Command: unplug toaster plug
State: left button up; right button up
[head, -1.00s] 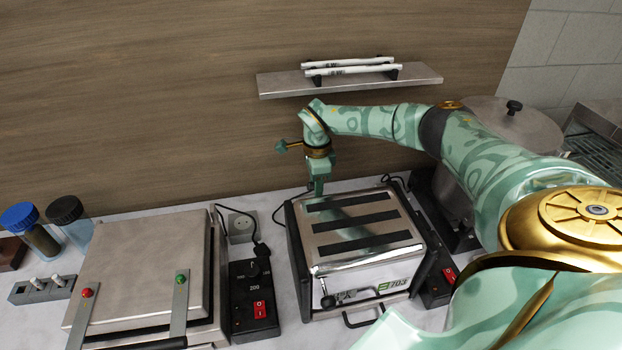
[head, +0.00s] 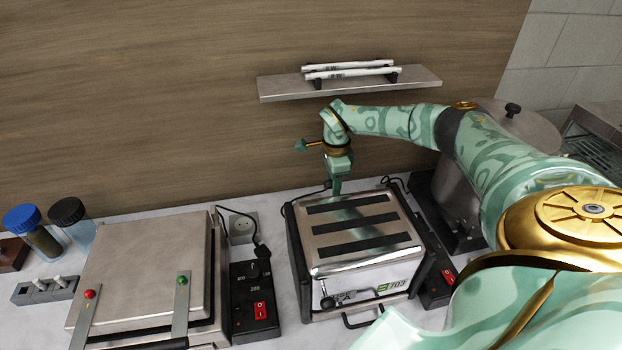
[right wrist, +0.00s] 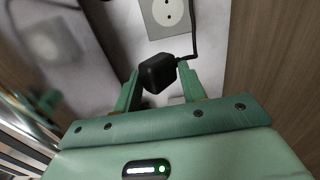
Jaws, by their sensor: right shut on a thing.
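The toaster (head: 372,262) is a steel box with several dark slots on the counter. My right gripper (head: 336,189) points down behind the toaster's back edge, close to the wall. In the right wrist view my right gripper (right wrist: 160,88) is shut on a black plug (right wrist: 157,74), with a black cord running up from it. A pale socket (right wrist: 167,14) with bare holes shows beyond the plug, apart from it. The toaster largely hides the plug in the head view. My left gripper is not in view.
A contact grill (head: 150,265) and a black control box (head: 254,300) stand left of the toaster. A shelf (head: 350,84) hangs above my right wrist. A large pot (head: 462,190) stands right.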

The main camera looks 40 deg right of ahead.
jog(key=s+d, duration=0.2)
jog(key=d, duration=0.3)
jog(key=shift+s+d, duration=0.25)
jog(key=shift+s, duration=0.05)
dwell(0.6)
jog(key=shift+p, duration=0.3)
jog(key=shift+f, duration=0.15)
dwell(0.3)
